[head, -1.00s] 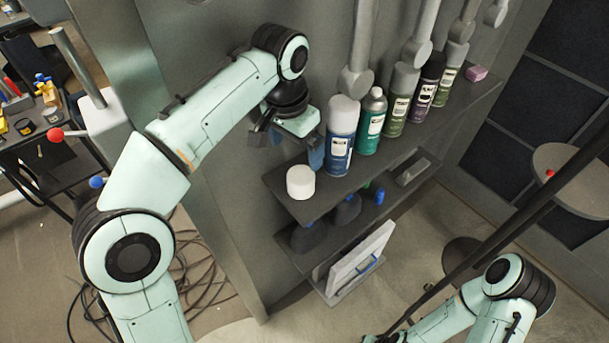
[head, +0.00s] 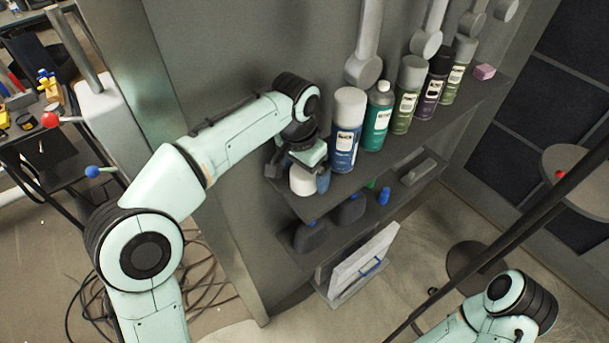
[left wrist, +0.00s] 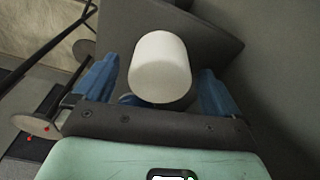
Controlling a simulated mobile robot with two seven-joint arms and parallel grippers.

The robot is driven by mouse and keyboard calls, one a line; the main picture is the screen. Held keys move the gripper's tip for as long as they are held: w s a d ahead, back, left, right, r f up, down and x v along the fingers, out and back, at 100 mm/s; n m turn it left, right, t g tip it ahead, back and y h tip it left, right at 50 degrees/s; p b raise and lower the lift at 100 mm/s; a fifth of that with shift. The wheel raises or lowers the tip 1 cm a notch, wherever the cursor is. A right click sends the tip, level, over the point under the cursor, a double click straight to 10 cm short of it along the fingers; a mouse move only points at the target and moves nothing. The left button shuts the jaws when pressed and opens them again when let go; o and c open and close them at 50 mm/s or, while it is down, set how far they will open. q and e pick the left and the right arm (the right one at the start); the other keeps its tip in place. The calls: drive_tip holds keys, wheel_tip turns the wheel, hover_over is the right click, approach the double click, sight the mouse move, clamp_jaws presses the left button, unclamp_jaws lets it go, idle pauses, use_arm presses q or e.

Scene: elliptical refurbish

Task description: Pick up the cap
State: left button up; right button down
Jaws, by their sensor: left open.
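The white cap (head: 302,181), a short cylinder, stands at the near left end of the upper shelf (head: 310,206). In the head view it is partly hidden under my left gripper (head: 298,180). In the left wrist view the cap (left wrist: 160,68) sits between the two blue fingers of my left gripper (left wrist: 160,88), with a gap on each side. The left gripper is open and holds nothing. My right arm shows at the lower right of the head view, but its gripper is not visible.
A blue-labelled spray can (head: 346,130) stands just right of the gripper, with a green can (head: 377,118) and several others in a row behind. A wall panel (head: 215,60) rises along the shelf.

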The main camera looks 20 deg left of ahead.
use_arm(q)
drive_tip(key=c, duration=1)
wheel_tip(320, 180, up, 10)
drive_tip(key=p, duration=0.3)
drive_tip(key=shift+w, duration=0.1)
use_arm(e)
drive_tip(key=w+r, duration=0.1)
drive_tip(key=r, duration=0.1)
drive_tip(key=w+r, duration=0.2)
